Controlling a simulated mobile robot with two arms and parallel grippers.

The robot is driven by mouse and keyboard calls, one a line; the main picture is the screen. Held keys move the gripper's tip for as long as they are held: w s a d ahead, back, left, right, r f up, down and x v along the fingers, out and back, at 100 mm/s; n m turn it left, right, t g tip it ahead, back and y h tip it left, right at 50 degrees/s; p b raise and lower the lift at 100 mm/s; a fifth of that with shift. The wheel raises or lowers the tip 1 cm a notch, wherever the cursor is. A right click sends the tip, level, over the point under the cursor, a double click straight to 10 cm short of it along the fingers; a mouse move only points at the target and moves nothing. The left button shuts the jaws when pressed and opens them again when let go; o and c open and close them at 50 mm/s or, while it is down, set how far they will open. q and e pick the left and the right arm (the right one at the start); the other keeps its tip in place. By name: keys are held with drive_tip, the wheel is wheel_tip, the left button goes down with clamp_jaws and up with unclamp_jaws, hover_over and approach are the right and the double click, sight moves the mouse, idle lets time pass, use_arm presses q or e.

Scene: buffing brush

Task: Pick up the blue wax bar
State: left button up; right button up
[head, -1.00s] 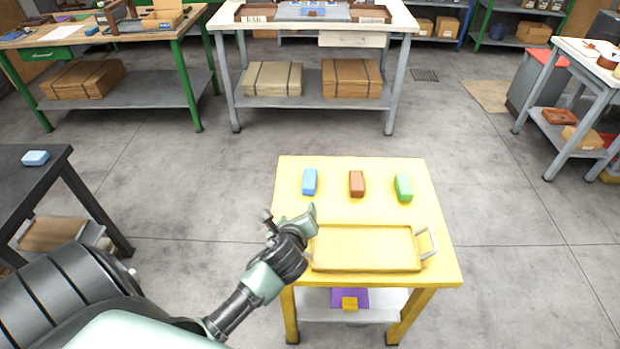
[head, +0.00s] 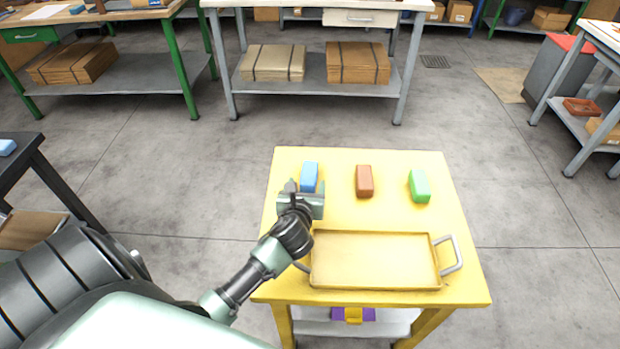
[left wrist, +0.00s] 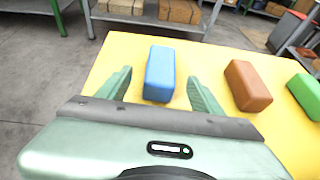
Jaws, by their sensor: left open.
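The blue wax bar (head: 309,176) lies on the yellow table (head: 385,221), near its far left corner. My left gripper (head: 305,189) is at the near end of the bar in the head view and hides that end. The fingers are open, one to each side of the bar, with gaps on both sides. I cannot tell their height above the table. My right gripper is in neither view.
A brown bar (head: 364,181) and a green bar (head: 419,186) lie to the right on the same table. A yellow tray (head: 376,286) with metal handles stands at the near side. A dark table (head: 25,160) with another blue block (head: 7,147) is at the left.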

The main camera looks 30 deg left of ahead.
sight(309, 174)
use_arm(q)
drive_tip(key=b+x, duration=0.1)
drive_tip(key=x, duration=0.6)
drive_tip(key=shift+w+a+f, duration=0.15)
drive_tip(key=shift+w, duration=0.2)
drive_tip(key=shift+c, duration=0.3)
clamp_jaws()
